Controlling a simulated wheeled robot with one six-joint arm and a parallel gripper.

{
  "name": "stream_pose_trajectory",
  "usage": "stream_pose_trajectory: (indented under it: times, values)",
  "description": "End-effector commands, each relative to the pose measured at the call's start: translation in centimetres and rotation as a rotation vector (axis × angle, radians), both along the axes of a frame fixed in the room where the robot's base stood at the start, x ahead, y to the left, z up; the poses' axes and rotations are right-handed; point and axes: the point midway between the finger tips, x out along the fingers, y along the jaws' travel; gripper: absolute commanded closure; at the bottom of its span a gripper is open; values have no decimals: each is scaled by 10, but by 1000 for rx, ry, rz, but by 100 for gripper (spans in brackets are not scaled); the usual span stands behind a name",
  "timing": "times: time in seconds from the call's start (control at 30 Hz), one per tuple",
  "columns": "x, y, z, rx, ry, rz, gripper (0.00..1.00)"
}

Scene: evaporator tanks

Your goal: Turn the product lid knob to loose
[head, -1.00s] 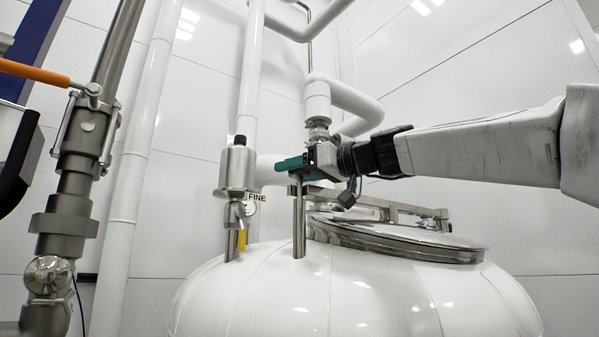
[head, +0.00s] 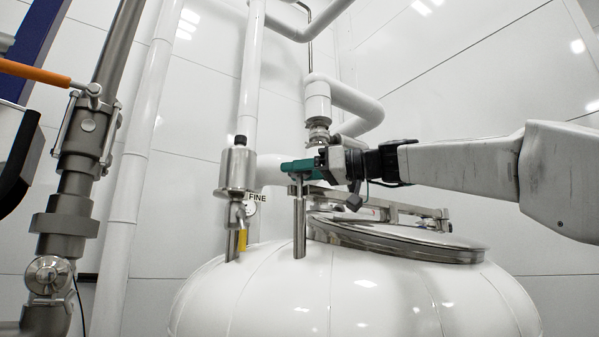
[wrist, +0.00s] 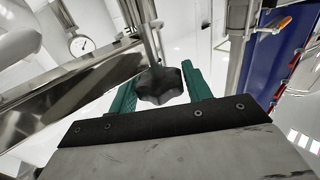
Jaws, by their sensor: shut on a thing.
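The product lid knob (wrist: 160,86) is a black, lobed knob on a metal stem in the wrist view. The green fingers of my gripper (wrist: 158,92) stand on both sides of it, and the gripper is shut on it. In the head view my gripper (head: 299,166) is at the top of an upright metal post (head: 299,230), and the fingers hide the knob there. The round steel lid (head: 400,243) lies closed-looking on top of the white tank (head: 340,295), to the right of the post.
A metal bar (head: 385,205) runs above the lid. A steel fitting with a black cap (head: 237,170) stands left of my gripper. White pipes (head: 345,98) rise behind it. A valve with an orange handle (head: 35,72) is at far left. A gauge (wrist: 80,45) shows in the wrist view.

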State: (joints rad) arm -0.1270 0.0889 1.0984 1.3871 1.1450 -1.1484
Motion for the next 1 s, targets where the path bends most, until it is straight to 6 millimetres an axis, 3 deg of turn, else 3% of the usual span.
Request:
stream_pose_trajectory:
  times: [0.5,1.0]
  values:
    - [2,0,-2,0,1,394,74]
    - [0,0,-1,-1,2,519,74]
